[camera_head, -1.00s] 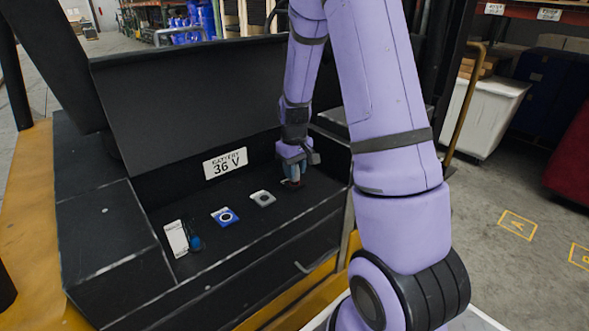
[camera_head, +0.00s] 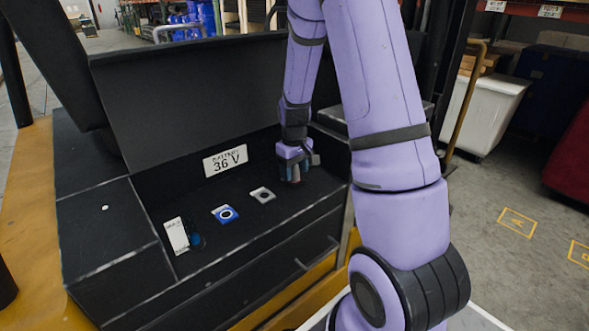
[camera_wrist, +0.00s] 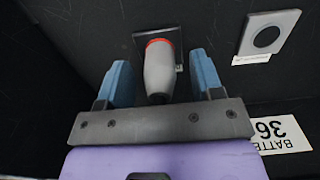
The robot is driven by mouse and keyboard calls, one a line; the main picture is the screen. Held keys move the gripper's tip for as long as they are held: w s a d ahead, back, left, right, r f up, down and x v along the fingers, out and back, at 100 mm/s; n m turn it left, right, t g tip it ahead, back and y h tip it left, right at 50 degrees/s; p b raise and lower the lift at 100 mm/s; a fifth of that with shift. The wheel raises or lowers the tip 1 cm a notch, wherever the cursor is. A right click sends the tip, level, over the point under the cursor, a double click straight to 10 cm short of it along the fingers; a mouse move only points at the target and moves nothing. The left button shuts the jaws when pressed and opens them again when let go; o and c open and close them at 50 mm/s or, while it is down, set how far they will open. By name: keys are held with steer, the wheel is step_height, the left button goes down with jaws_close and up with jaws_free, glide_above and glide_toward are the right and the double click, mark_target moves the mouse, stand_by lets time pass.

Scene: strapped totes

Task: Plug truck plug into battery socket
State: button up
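The grey plug (camera_wrist: 158,75) has a red ring at its far end. In the wrist view that end meets a dark square plate (camera_wrist: 142,42), and the seam is too small to judge fully. My gripper (camera_wrist: 160,80) has one blue finger on each side of the plug, with a visible gap on both sides, so it is open. In the head view my gripper (camera_head: 293,178) is low over the right end of the battery deck and mostly hides the plug. A grey socket plate (camera_head: 262,195) and a blue socket plate (camera_head: 225,214) lie to its left; the grey one (camera_wrist: 268,38) also shows in the wrist view.
A white card (camera_head: 177,236) with a dark blue round part (camera_head: 196,240) beside it lies at the deck's left. The "BATTERY 36 V" label (camera_head: 225,161) is on the wall behind. A raised black lid (camera_head: 190,95) stands behind the deck.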

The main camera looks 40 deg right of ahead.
steer(key=shift+r, duration=0.1)
step_height(320, 180, up, 11)
steer(key=shift+f, duration=0.2)
stand_by(0.4)
stand_by(0.5)
